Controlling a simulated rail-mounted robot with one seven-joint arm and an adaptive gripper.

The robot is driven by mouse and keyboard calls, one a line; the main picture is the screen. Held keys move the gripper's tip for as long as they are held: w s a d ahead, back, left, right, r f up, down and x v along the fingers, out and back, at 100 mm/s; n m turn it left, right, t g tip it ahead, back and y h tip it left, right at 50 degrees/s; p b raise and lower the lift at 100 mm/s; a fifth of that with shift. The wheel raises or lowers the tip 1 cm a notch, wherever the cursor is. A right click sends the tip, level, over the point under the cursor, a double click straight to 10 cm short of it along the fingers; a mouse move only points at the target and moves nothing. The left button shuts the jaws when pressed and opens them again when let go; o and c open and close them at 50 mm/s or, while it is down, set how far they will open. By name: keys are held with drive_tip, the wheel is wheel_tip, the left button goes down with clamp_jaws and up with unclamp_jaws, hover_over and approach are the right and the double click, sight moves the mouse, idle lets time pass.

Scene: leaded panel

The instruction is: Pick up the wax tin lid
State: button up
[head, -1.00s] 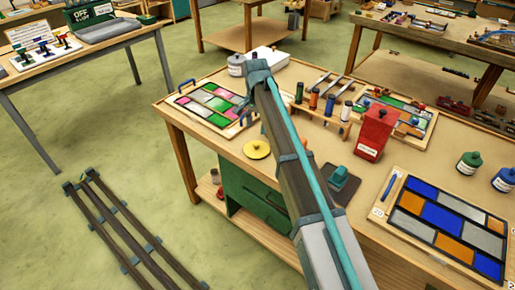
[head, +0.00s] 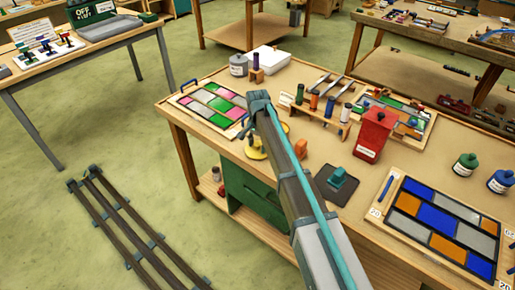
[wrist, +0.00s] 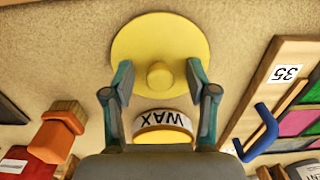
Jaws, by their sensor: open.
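The wax tin lid is a flat yellow disc with a round knob (wrist: 160,76), lying on the workbench in the wrist view. In the head view the lid (head: 254,154) lies near the bench's front edge, partly covered by my gripper. My gripper (wrist: 160,72) is open, with one fingertip on each side of the knob and a gap on both sides. The tin (wrist: 163,128), labelled WAX, is beside the lid, closer to my palm and partly hidden by it.
An orange block-like item (wrist: 58,130) stands left of my gripper in the wrist view. A panel frame (wrist: 270,75) with a blue handle (wrist: 262,130) lies to the right. In the head view a red container (head: 374,135) and a dark pad with a teal tool (head: 338,179) stand further right.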

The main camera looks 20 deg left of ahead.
clamp_jaws()
idle(0.3)
